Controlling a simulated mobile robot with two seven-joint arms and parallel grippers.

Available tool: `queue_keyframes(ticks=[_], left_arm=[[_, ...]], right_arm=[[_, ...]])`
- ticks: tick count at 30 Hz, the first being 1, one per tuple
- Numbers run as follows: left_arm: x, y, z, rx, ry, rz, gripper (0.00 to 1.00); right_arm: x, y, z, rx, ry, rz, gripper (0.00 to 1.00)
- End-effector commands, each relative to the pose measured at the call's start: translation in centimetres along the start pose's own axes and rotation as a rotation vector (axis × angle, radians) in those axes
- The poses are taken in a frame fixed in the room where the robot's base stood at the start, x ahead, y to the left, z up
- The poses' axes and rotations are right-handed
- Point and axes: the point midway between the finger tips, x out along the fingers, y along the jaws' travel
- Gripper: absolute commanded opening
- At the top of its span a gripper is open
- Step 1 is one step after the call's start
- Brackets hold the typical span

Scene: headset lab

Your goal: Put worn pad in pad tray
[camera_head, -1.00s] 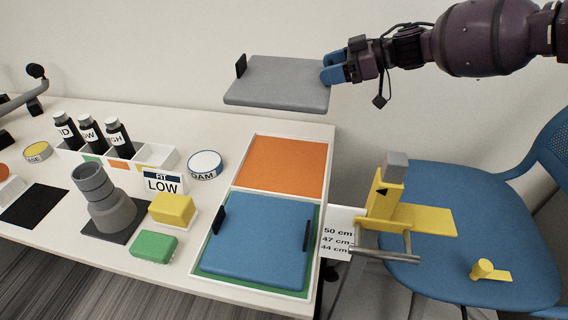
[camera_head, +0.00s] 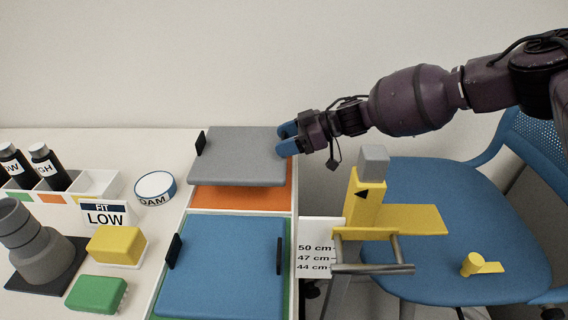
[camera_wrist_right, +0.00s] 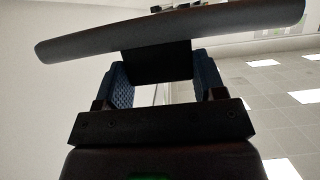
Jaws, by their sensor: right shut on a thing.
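The worn pad is a grey flat pad (camera_head: 240,158) with a black tab at its left edge. My right gripper (camera_head: 289,139) is shut on the black tab at its right edge; this tab (camera_wrist_right: 157,64) shows between the blue fingers in the right wrist view. The pad is over the orange compartment of the pad tray (camera_head: 240,197), whose front orange strip shows below it. I cannot tell whether the pad touches the tray. A blue pad (camera_head: 222,268) with two black tabs lies in the front green compartment. My left gripper is not in view.
Left of the tray are a foam tape roll (camera_head: 155,187), a LOW sign (camera_head: 105,214), a yellow block (camera_head: 117,246), a green block (camera_head: 97,294) and a grey stepped post (camera_head: 40,245). A blue chair (camera_head: 450,240) with a yellow gauge (camera_head: 365,205) stands right.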

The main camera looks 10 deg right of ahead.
Motion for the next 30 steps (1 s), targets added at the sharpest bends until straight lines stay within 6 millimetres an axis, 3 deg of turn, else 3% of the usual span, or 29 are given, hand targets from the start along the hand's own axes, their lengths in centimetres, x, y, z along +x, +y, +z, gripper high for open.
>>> queue_keyframes(ticks=[7, 16, 22, 29, 30], left_arm=[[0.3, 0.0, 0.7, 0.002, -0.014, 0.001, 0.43], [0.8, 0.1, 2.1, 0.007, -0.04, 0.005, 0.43], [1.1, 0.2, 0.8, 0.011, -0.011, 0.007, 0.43], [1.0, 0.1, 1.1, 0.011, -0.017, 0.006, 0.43], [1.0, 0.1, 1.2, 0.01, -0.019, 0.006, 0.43]], right_arm=[[0.8, 0.0, 1.7, 0.001, 0.001, 0.0, 0.38], [2.6, 0.0, 6.2, 0.006, -0.001, -0.002, 0.38], [2.7, 0.0, 6.4, -0.001, 0.001, 0.001, 0.38], [2.7, 0.0, 6.4, -0.002, 0.001, 0.001, 0.38], [2.7, 0.0, 6.4, -0.002, 0.0, 0.001, 0.68]])
